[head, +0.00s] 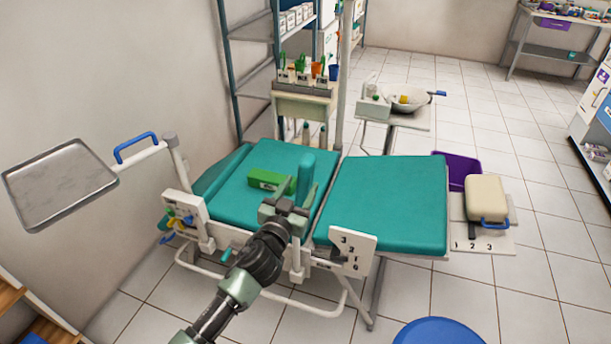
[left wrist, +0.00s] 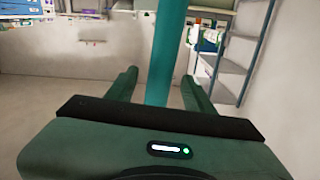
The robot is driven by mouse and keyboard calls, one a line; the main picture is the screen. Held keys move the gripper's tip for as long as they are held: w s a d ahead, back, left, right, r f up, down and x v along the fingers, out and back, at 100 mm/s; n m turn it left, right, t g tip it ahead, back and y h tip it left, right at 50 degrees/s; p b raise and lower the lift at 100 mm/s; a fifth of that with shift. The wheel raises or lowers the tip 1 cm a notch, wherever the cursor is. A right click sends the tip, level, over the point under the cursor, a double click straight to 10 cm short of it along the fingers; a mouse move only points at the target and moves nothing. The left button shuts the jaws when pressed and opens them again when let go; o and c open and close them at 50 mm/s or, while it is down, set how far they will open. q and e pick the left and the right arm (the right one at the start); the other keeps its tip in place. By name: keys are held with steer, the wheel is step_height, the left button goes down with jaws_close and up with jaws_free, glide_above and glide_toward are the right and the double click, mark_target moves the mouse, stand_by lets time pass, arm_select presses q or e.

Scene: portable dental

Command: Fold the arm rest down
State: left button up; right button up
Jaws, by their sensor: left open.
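The arm rest (head: 306,168) is a teal padded piece standing upright at the near side of the teal dental chair (head: 385,200). In the left wrist view the arm rest (left wrist: 165,50) rises as a vertical teal post between my two fingers, with gaps on both sides. My left gripper (head: 302,190) is open and lies around the arm rest's lower part in the head view. It also shows in the left wrist view (left wrist: 160,85). I cannot tell how deep the arm rest sits between the fingers. The arm rest's base is hidden behind my gripper. My right gripper is not in view.
A metal tray (head: 60,185) stands out at left. A number plate (head: 345,248) is on the chair's near side. A blue stool (head: 438,332) is at front.

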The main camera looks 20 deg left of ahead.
arm_select(q)
steer(key=shift+w+d, duration=0.1)
steer(key=shift+w, duration=2.3)
jaws_close()
